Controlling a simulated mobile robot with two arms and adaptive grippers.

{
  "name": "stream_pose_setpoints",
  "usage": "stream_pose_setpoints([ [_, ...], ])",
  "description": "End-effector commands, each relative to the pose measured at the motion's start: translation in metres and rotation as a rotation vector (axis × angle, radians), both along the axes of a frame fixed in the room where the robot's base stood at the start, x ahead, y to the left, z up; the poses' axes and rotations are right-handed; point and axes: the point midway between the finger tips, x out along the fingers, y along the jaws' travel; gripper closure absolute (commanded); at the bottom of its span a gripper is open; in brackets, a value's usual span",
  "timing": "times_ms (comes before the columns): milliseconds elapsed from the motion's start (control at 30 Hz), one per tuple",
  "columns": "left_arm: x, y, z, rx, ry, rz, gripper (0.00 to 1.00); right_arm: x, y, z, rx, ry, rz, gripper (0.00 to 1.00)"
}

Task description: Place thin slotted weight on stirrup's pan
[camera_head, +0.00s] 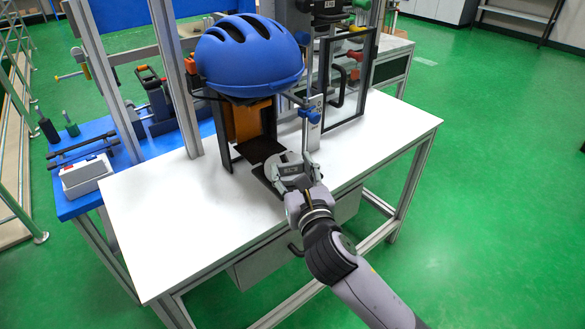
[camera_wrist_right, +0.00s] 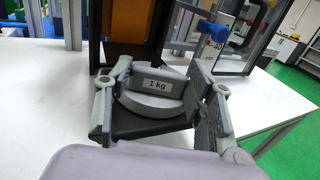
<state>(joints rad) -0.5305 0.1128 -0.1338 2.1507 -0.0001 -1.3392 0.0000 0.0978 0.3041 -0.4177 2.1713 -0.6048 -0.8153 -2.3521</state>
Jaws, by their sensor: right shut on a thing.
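My right gripper (camera_head: 300,180) reaches in from the lower right over the table. In the wrist view my right gripper (camera_wrist_right: 160,100) has its two fingers closed on either side of a grey weight (camera_wrist_right: 153,82) labelled "1 kg". In the head view the weight (camera_head: 291,170) shows between the fingers. A round light grey disc lies around and below the labelled block; I cannot tell whether it is part of the weight. A dark plate (camera_wrist_right: 150,125) lies under it. I cannot clearly make out the stirrup's pan. My left gripper is not in view.
A blue helmet (camera_head: 248,55) sits on the drop tower just behind the weight. A blue clamp (camera_head: 309,114) is on a vertical rod close to my right gripper. A framed clear panel (camera_head: 350,85) stands at right. The white table (camera_head: 150,215) is bare at left.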

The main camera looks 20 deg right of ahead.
Motion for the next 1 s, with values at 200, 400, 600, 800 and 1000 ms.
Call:
stream_pose_setpoints([
  [200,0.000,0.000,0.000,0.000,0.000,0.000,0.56,0.000,0.000,-0.002,0.000,0.000,0.000,0.45],
  [400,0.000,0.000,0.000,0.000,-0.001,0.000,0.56,0.000,0.000,-0.002,0.000,0.000,0.000,0.32],
  [600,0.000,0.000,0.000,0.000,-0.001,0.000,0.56,0.000,0.000,-0.002,0.000,0.000,0.000,0.31],
  [800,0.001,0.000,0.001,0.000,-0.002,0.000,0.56,-0.003,0.000,0.000,-0.001,0.001,0.000,0.31],
  [1000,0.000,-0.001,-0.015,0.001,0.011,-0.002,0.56,-0.037,0.002,0.000,0.000,0.003,0.003,0.31],
])
